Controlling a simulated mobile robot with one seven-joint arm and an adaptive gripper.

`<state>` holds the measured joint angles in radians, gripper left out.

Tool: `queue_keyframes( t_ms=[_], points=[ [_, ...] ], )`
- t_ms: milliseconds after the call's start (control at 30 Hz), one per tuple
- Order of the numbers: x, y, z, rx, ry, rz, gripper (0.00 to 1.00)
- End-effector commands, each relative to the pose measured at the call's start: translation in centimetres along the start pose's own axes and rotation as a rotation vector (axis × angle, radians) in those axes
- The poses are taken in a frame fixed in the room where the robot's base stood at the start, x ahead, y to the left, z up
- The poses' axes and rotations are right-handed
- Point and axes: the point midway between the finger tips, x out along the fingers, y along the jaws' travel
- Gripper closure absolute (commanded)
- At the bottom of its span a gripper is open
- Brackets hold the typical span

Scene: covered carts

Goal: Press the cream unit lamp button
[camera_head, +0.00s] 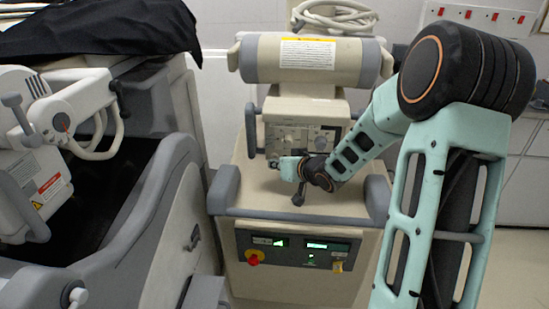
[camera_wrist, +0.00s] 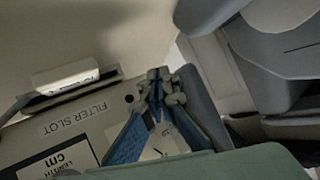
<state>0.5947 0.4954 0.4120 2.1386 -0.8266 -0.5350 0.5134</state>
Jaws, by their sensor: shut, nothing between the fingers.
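The cream unit (camera_head: 285,205) stands in the middle of the head view, with a grey control panel (camera_head: 300,137) on its upper part. My gripper (camera_head: 277,164) is at the lower left of this panel, its fingers toward the left. In the wrist view my gripper (camera_wrist: 159,76) is shut and empty, its tips together close to the panel's edge. A panel face (camera_wrist: 80,130) there carries the words "FILTER SLOT" and "LENGTH cm". I cannot make out which control is the lamp button; my gripper and wrist cover part of the panel. I cannot tell whether the tips touch anything.
A white block (camera_wrist: 66,78) sticks out beside the panel in the wrist view. Grey handles (camera_head: 377,197) flank the cream unit. Its lower front has a red knob (camera_head: 252,258) and green displays. Another machine (camera_head: 130,210), partly under a black cover (camera_head: 100,28), stands close at left.

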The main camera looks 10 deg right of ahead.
Motion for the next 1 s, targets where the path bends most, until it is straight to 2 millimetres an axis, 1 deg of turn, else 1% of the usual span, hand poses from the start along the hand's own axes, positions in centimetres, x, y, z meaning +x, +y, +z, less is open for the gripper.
queue_keyframes(
  t_ms=[633, 1000],
  points=[
    [0.01, 0.01, -0.04, 0.000, 0.000, 0.000, 1.00],
    [0.61, 0.42, -0.45, 0.000, 0.000, 0.000, 1.00]
  ],
)
